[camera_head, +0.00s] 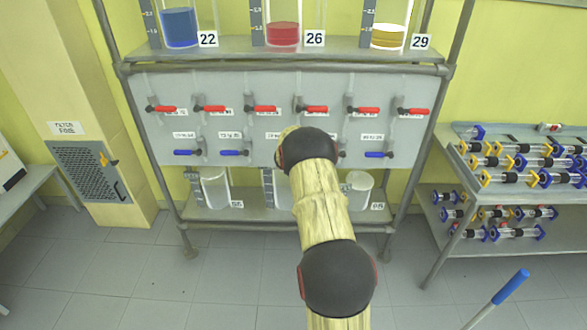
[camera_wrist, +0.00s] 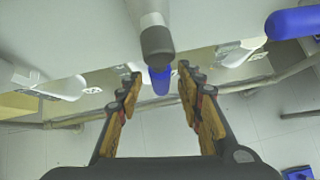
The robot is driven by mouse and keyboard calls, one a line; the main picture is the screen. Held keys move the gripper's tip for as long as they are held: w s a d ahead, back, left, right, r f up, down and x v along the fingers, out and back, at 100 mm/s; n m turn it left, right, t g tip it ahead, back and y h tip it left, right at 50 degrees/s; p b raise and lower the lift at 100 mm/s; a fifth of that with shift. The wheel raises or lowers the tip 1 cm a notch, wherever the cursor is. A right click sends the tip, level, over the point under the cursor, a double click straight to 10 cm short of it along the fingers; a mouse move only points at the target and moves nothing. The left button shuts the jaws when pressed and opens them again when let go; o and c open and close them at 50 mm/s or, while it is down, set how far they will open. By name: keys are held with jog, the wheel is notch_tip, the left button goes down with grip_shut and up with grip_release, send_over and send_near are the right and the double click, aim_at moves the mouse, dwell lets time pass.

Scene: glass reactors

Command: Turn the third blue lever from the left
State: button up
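A grey panel (camera_head: 290,80) holds a row of red levers and, below it, a row of blue levers. The first blue lever (camera_head: 188,152) and second blue lever (camera_head: 234,153) point left. The place of the third blue lever is hidden behind my arm in the head view. In the wrist view, my gripper (camera_wrist: 160,76) is open, its fingers apart. A blue lever (camera_wrist: 160,84) shows between the fingertips, below a grey stem with a dark end (camera_wrist: 157,42). I cannot tell whether the fingers touch it. My gripper is hidden in the head view.
Another blue lever (camera_wrist: 292,22) is close at the upper right of the wrist view. Red levers (camera_head: 262,109) sit above the blue row. The lower shelf (camera_head: 240,214) holds glass vessels. A rack of parts (camera_head: 510,140) stands at right.

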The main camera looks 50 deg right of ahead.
jog(key=v, duration=1)
jog(key=shift+s+a+r, duration=0.1)
jog(key=shift+s+r, duration=0.05)
